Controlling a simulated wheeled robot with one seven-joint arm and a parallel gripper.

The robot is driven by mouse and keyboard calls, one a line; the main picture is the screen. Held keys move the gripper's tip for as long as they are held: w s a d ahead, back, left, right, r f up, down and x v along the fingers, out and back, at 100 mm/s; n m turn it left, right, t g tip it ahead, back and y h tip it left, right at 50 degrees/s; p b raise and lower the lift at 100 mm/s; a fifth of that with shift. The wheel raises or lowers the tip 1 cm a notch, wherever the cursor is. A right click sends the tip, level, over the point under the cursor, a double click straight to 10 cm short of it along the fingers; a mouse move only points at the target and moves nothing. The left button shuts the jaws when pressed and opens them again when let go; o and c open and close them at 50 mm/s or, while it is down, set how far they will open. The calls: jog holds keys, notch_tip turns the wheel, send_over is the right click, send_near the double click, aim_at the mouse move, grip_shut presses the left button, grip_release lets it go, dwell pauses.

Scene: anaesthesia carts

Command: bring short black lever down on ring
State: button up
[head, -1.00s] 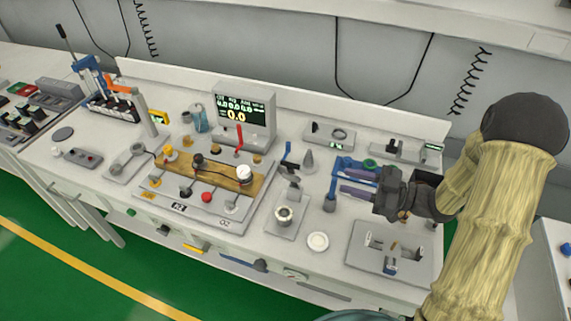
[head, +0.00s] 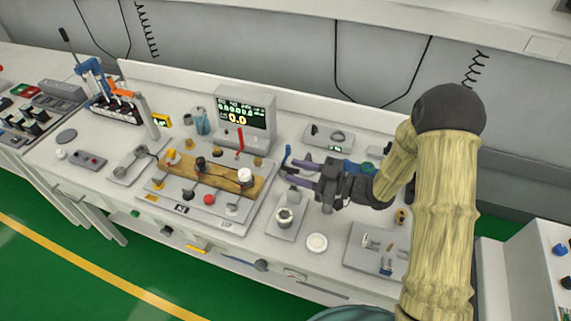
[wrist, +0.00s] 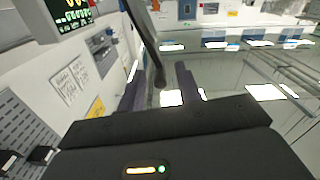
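In the wrist view, a dark rod with a rounded end (wrist: 157,62), apparently the lever, shows between the spread fingers (wrist: 158,92). Gaps seem to remain on both sides; I cannot tell whether either finger touches it.
A wooden board (head: 215,178) with knobs and a red lever (head: 239,142) lies left of the ring. A monitor (head: 245,118) stands behind. A white round disc (head: 317,243) and a grey plate with small fittings (head: 360,255) are to the right.

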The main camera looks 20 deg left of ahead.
aim_at(286, 169)
jog(key=shift+w+a+p, duration=0.15)
jog(key=shift+a+p, duration=0.2)
jog(key=shift+a, duration=1.6)
grip_shut()
jog(key=shift+d+f+b, duration=0.1)
jog(key=shift+b, duration=0.2)
